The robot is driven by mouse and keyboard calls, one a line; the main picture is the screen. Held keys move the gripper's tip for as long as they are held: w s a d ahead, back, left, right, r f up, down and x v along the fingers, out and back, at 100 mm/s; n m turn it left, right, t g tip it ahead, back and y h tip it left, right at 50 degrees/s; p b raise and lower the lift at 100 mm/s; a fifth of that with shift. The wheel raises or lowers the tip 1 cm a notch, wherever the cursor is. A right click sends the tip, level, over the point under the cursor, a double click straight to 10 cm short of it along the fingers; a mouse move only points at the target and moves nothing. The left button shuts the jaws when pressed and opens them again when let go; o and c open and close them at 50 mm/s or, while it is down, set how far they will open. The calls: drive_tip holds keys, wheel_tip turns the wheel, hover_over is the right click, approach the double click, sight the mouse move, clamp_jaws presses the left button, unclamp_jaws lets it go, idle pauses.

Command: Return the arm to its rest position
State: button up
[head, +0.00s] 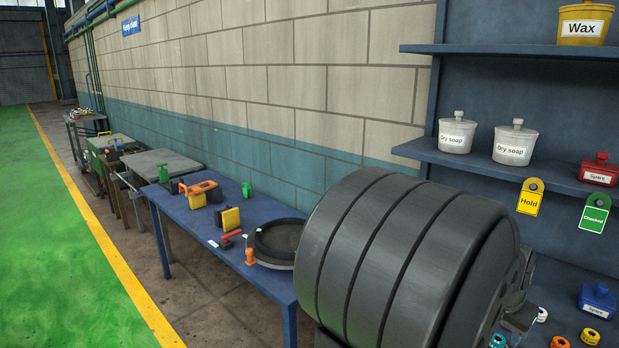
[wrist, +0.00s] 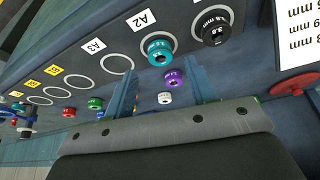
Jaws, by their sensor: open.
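My gripper (wrist: 161,85) shows in the wrist view with its two blue fingers apart and nothing between their tips that I can make out as held. Beyond the fingers is a dark blue-grey board with printed white circles. A purple ring-shaped piece (wrist: 174,79) and a white one (wrist: 164,98) show in the gap between the fingers, apparently beyond them. In the head view the large dark grooved drum (head: 400,255) fills the lower right. I cannot make out my gripper in the head view.
A teal piece (wrist: 158,50) and a black piece (wrist: 212,30) sit at circles on the board. Green (wrist: 95,103) and red (wrist: 68,112) pieces are left of the fingers. A blue workbench (head: 190,228) with tools runs along the wall; shelves (head: 480,160) hold pots.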

sight(498, 339)
drive_tip(key=x, duration=0.3)
drive_tip(key=shift+d+f, duration=0.1)
drive_tip(key=shift+f, duration=0.15)
drive_tip(key=shift+w+d, duration=0.15)
drive_tip(key=shift+w, duration=0.05)
wheel_tip(498, 339, up, 4)
drive_tip(key=shift+f, duration=0.2)
drive_tip(key=s+d+r, duration=0.2)
drive_tip(key=s+r, duration=0.5)
drive_tip(key=s, duration=0.4)
drive_tip(key=w+d, duration=0.9)
drive_tip(key=w, duration=0.5)
drive_tip(key=shift+m, duration=0.4)
drive_tip(key=w+a+f, duration=0.1)
drive_tip(key=w+f, duration=0.1)
drive_tip(key=w, duration=0.1)
drive_tip(key=w+a+f, duration=0.1)
drive_tip(key=w+f, duration=0.2)
drive_tip(key=w, duration=0.1)
drive_tip(key=w+f, duration=0.2)
drive_tip(key=w, duration=0.2)
drive_tip(key=shift+a+f, duration=0.25)
drive_tip(key=shift+a, duration=0.15)
drive_tip(key=shift+o, duration=0.5)
